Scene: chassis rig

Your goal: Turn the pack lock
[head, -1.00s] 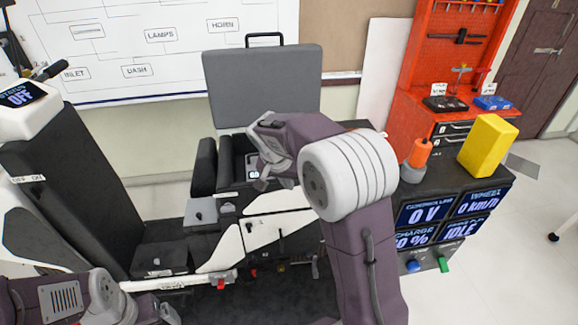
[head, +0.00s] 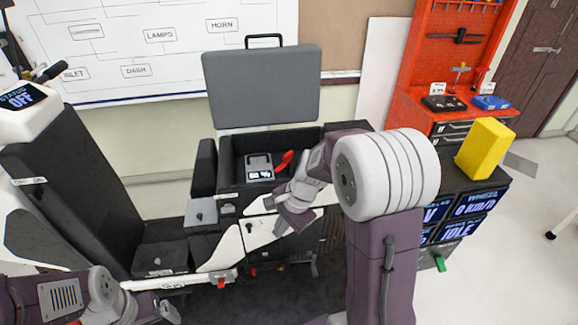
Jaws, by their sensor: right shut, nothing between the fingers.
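The battery pack (head: 259,163) sits in the open dark bay (head: 228,165) under the raised grey lid (head: 262,85); its small screen seems to read 68 %. A red lever (head: 284,161), which looks like the pack lock, slants up to the right beside the pack's right side. My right gripper (head: 277,216) is shut and empty, below and in front of the lever and apart from it, over the white frame bar. Its wrist hides the bay's right front. Part of my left gripper (head: 168,312) shows at the bottom left; its fingers are not clear.
A black column with a white head (head: 22,105) reading OFF stands at the left. A yellow block (head: 486,148) stands on the dark console (head: 455,180) at the right. The red tool rack is behind it. My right forearm covers part of the console.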

